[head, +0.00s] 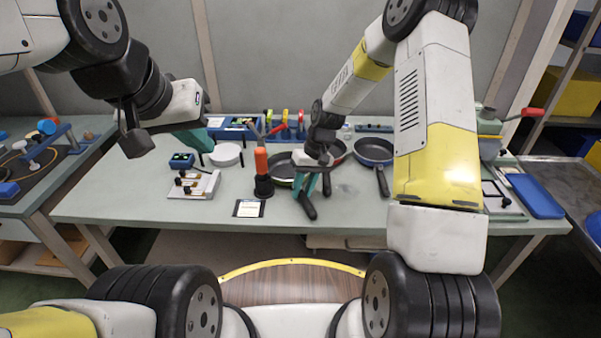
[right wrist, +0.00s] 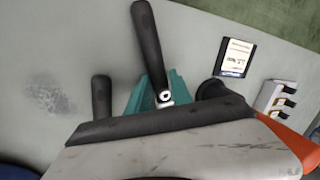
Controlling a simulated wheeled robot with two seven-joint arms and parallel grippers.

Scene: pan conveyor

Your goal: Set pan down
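A dark pan with a greenish rim (head: 282,180) is at the middle of the table, partly behind my right arm. Its black handle (head: 308,208) points toward me and also shows in the right wrist view (right wrist: 147,35). My right gripper (head: 309,184) has its teal fingers on both sides of this handle, apparently closed on it; the fingers also show in the right wrist view (right wrist: 158,92). Whether the pan touches the table is unclear. My left gripper (head: 198,139) is over the left part of the table, apart from the pan; its finger gap is hidden.
A reddish pan (head: 337,148) and a blue pan (head: 375,150) stand to the right. An orange-topped bottle-like object (head: 262,170) is close left of the held pan. A label card (head: 249,208) and a small rack (head: 195,185) lie further left. The front right tabletop is clear.

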